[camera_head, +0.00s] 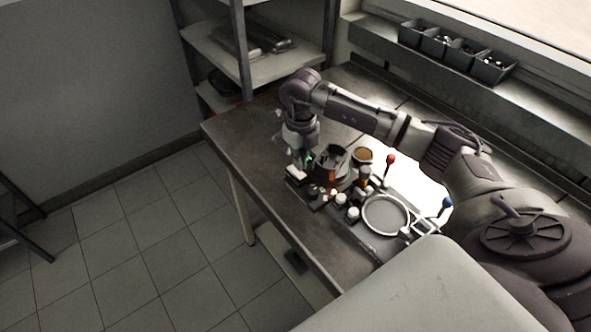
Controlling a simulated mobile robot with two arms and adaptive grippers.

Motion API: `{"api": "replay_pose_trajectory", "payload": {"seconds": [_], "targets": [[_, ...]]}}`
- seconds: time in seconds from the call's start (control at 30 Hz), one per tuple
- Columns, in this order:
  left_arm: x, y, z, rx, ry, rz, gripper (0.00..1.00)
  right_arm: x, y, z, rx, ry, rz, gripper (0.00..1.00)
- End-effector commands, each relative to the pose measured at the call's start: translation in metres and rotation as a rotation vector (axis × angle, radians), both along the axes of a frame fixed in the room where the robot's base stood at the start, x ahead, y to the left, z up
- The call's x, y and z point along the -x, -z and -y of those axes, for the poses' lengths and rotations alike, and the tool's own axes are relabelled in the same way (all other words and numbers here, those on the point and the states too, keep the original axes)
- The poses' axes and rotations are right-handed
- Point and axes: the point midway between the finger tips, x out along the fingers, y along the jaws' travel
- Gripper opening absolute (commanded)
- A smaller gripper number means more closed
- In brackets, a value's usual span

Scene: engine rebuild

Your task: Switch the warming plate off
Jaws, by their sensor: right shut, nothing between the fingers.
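My right arm reaches in from the right over the bench. Its gripper (306,161) points down, shut and empty, at the left end of a cluster of small parts, beside a dark round pot-like part (331,160). I cannot tell whether it touches anything. A round grey plate with a pale rim (385,215) lies at the right of the cluster; it may be the warming plate, but this is not certain. A red-knobbed lever (390,160) and a blue-knobbed lever (446,204) stand near it. No switch can be made out clearly. My left gripper is out of view.
Several small white-capped parts (352,214) and an orange-brown cup (362,156) crowd the middle of the bench (238,135). The bench's left end is clear. A shelf rack (262,68) stands behind, and dark bins (492,68) line the window ledge.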

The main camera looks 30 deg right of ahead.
Motion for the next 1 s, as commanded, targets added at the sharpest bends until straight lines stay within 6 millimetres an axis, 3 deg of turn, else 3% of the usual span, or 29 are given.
{"api": "replay_pose_trajectory", "payload": {"seconds": [1.0], "targets": [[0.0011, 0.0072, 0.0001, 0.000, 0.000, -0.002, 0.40, 0.0001, 0.0091, 0.0001, 0.000, 0.000, 0.000, 0.00]]}}
